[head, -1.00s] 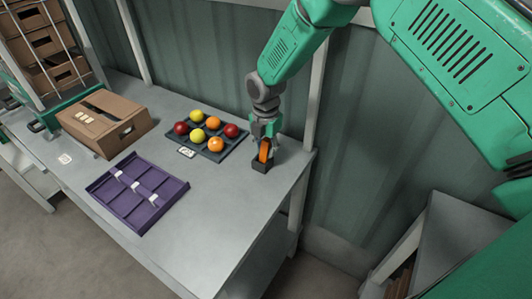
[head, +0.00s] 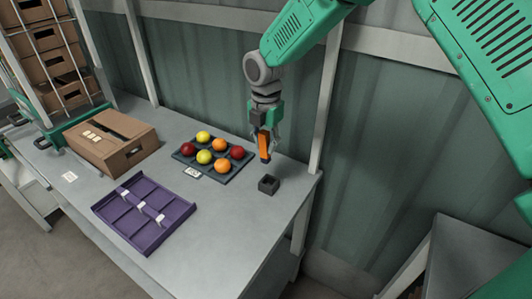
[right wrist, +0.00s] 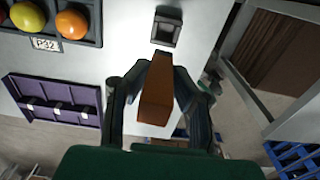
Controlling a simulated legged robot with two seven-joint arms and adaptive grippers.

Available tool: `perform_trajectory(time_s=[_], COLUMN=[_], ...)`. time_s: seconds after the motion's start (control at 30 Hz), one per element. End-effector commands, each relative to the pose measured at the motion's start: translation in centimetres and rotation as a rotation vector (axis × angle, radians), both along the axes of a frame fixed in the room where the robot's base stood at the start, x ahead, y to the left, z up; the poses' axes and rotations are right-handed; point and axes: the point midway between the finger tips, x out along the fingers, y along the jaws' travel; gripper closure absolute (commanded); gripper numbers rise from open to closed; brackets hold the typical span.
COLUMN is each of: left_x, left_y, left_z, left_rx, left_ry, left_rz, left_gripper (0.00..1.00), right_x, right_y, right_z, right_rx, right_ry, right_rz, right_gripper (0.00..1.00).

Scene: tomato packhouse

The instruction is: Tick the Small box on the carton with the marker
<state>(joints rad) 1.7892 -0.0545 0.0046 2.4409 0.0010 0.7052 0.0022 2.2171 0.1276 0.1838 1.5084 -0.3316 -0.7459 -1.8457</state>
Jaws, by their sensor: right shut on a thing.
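The marker (head: 264,146) is orange with a dark tip and hangs upright in my right gripper (head: 265,135), above the table. My right gripper is shut on it; in the right wrist view the marker (right wrist: 157,90) sits between both fingers. The small dark holder (head: 268,185) stands empty on the table just below and beside the marker. The brown carton (head: 128,150) lies at the left of the table, with several pale label patches (head: 97,137) on its top; their print is too small to read. My left gripper is not in view.
A dark tray (head: 207,176) of red, yellow and orange tomatoes lies between the holder and the carton. A purple divided tray (head: 118,232) lies at the front. A white card (head: 69,177) lies left of it. A caged stack of cartons (head: 47,43) stands at the back left.

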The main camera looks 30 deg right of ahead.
Motion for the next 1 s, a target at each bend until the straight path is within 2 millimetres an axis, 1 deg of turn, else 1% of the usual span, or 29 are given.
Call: perform_trajectory(time_s=[0.03, 0.1, 0.8, 1.0], left_x=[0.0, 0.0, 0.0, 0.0], left_y=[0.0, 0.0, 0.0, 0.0], left_z=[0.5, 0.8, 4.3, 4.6], left_rx=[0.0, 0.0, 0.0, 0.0], left_ry=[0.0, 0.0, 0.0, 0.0], left_rz=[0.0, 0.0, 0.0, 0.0], left_gripper=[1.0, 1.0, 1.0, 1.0], right_x=[0.0, 0.0, 0.0, 0.0], right_y=[-0.1, -0.2, -0.1, -0.2], right_z=[0.5, 0.9, 4.4, 4.7], right_rx=[0.001, 0.001, -0.001, -0.001], right_ry=[0.001, 0.001, 0.0, 0.001], right_rz=[-0.001, -0.001, 0.0, -0.001], right_gripper=[1.0, 1.0, 1.0, 1.0])
